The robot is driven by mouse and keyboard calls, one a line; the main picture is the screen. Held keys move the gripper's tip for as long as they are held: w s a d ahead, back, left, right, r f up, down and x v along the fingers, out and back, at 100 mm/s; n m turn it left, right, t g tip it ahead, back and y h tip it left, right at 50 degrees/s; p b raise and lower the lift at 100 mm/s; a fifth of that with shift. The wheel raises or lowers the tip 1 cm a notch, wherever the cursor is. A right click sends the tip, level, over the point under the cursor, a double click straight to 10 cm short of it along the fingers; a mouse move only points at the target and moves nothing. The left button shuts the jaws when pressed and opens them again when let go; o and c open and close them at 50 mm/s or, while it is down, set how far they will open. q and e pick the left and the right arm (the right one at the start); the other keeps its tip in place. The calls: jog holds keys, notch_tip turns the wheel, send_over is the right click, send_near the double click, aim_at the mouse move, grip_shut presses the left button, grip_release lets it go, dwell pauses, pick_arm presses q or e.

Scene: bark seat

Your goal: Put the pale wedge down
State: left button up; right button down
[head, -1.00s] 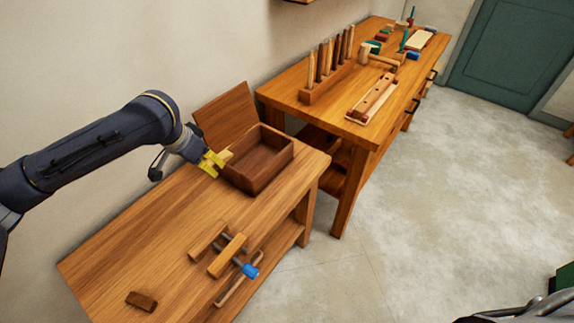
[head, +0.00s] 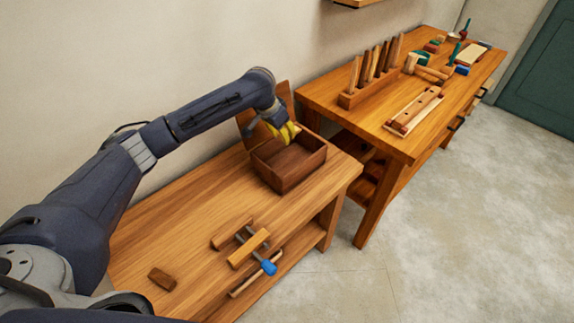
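My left gripper (head: 284,132), with yellow fingers, is above the back left part of an open brown wooden box (head: 284,180) on the near bench. A small pale piece, which looks like the pale wedge (head: 297,128), shows at its fingertips. The gripper appears shut on it, though the fingers hide most of it. The wedge is over the box's back edge; I cannot tell whether it touches the box. My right gripper is not in view.
The box's raised lid (head: 257,112) stands behind the gripper. A clamp with a blue handle end (head: 269,267) and a dark block (head: 162,278) lie on the near bench (head: 190,225). A second bench (head: 330,92) holds a chisel rack and other tools. Bare bench top lies left of the box.

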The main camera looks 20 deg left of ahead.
aim_at(286, 168)
pick_arm(q)
notch_tip(286, 168, down, 15)
dwell(0.7)
jog(key=shift+f, duration=0.15)
jog(key=o, duration=0.9)
jog(key=v, duration=1.2)
